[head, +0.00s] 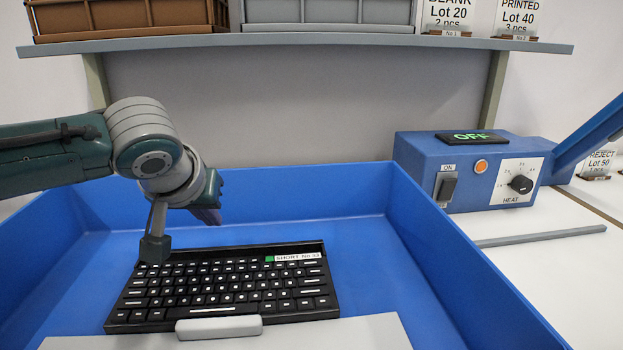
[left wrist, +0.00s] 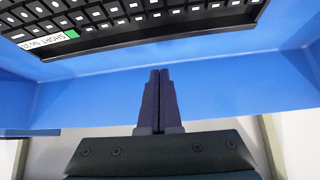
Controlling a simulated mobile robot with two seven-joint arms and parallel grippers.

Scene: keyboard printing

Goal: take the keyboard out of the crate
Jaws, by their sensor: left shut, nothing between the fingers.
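A black keyboard (head: 225,285) with white-marked keys lies flat in the blue crate (head: 300,192). A label with a green square, reading SHORT, is at its far right corner. The keyboard (left wrist: 110,22) also shows along the top of the left wrist view. My left gripper (head: 211,216) is above the crate, beyond the keyboard's far edge, with its fingers pointing down. In the left wrist view the dark fingers (left wrist: 159,72) are together and empty, apart from the keyboard. My right gripper is not in view.
A pale bar (head: 219,327) on a light panel (head: 330,335) stands in front of the keyboard. A blue heater box (head: 470,172) reading OFF stands right of the crate, with a blue lever (head: 590,140). A shelf (head: 300,42) with bins crosses behind. The crate floor right of the keyboard is clear.

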